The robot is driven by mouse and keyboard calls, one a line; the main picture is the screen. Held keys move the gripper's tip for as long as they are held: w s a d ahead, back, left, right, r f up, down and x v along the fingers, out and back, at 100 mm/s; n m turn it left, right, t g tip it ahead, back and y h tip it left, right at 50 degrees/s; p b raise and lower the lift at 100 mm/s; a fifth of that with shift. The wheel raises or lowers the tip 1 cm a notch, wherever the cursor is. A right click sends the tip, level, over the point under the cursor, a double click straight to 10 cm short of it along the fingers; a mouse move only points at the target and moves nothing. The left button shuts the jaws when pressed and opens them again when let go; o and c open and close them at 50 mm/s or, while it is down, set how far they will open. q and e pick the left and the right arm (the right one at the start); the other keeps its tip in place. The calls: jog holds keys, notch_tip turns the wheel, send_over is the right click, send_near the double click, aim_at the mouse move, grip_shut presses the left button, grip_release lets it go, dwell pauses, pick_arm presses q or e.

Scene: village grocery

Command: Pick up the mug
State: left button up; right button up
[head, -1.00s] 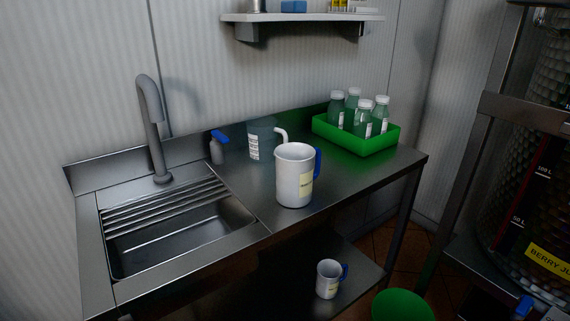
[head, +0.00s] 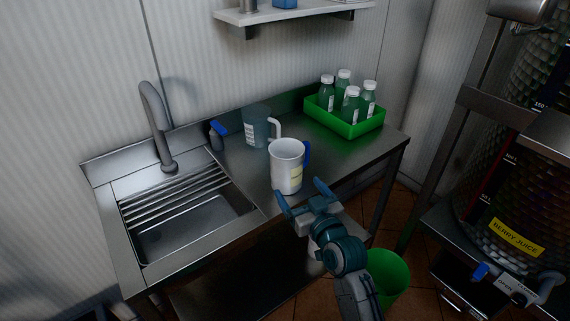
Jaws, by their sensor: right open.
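My right gripper (head: 304,194) has come in from below and is open and empty. Its two fingers point toward the mug from the front, just below and right of the mug's base in the picture. I cannot tell whether a fingertip touches it. My left gripper is not in view.
A grey jug (head: 256,125) with a white handle stands behind the mug. A green crate (head: 343,122) with several bottles sits at the back right. The sink (head: 190,228) and faucet (head: 160,125) are left. A green bin (head: 388,275) and a juice tank (head: 520,170) stand right.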

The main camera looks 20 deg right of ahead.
aim_at(292, 180)
jog(key=w, duration=0.4)
jog(key=shift+w+a+p, duration=0.1)
jog(key=shift+a+p, duration=0.15)
jog(key=shift+p, duration=0.05)
jog(key=shift+w+a+f+p, duration=0.1)
jog(key=shift+w+f+p, duration=0.1)
jog(key=shift+w, duration=0.65)
jog(key=shift+w+f+p, duration=0.1)
jog(key=shift+w+p, duration=0.1)
jog(key=shift+w, duration=0.6)
jog(key=shift+w+a+f+p, duration=0.1)
jog(key=shift+w+p, duration=0.1)
jog(key=shift+w, duration=0.65)
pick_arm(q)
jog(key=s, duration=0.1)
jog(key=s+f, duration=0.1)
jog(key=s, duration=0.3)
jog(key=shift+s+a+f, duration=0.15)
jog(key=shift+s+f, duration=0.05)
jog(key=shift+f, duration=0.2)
pick_arm(e)
jog(key=c, duration=0.9)
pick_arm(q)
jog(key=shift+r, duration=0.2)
pick_arm(e)
jog(key=shift+r, duration=0.2)
jog(key=shift+c, duration=0.2)
